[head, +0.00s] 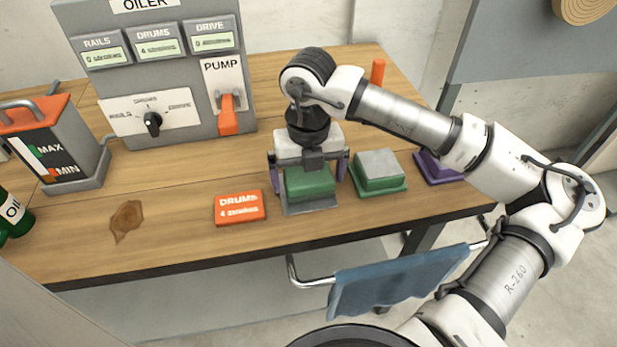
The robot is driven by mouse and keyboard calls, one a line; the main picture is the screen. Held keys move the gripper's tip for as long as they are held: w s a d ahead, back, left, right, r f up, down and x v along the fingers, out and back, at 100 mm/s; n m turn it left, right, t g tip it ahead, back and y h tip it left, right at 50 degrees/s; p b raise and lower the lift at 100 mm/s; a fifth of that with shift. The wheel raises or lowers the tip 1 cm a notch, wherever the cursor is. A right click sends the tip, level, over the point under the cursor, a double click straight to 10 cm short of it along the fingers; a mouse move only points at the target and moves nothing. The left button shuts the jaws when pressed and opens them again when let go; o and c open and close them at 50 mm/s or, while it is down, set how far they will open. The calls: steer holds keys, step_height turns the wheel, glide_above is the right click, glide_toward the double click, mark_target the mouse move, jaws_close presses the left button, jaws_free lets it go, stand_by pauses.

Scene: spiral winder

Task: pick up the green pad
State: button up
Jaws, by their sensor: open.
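A green pad (310,183) sits on a grey plate (312,208) on the wooden table. My gripper (308,175) points down over it, its fingers apart at the pad's left and right sides. The gripper is open. Its body hides the back and part of the top of the pad. I cannot tell whether the fingers touch the pad. To the right is a second block (380,171) with a grey top and a green base.
A purple block (437,166) lies farther right, partly behind my arm. An orange sign (240,208) reading "DRUMS 4 strokes" lies left of the pad. The oiler panel (157,60) with its orange pump lever (229,115) stands behind. A blue cloth (395,280) hangs on a rail below the table's front edge.

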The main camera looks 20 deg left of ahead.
mark_target(307, 175)
steer(key=c, duration=0.9)
step_height(307, 175, up, 10)
steer(key=shift+b, duration=0.65)
steer(key=shift+o, duration=1.2)
steer(key=shift+c, duration=0.8)
steer(key=shift+s+a, duration=0.1)
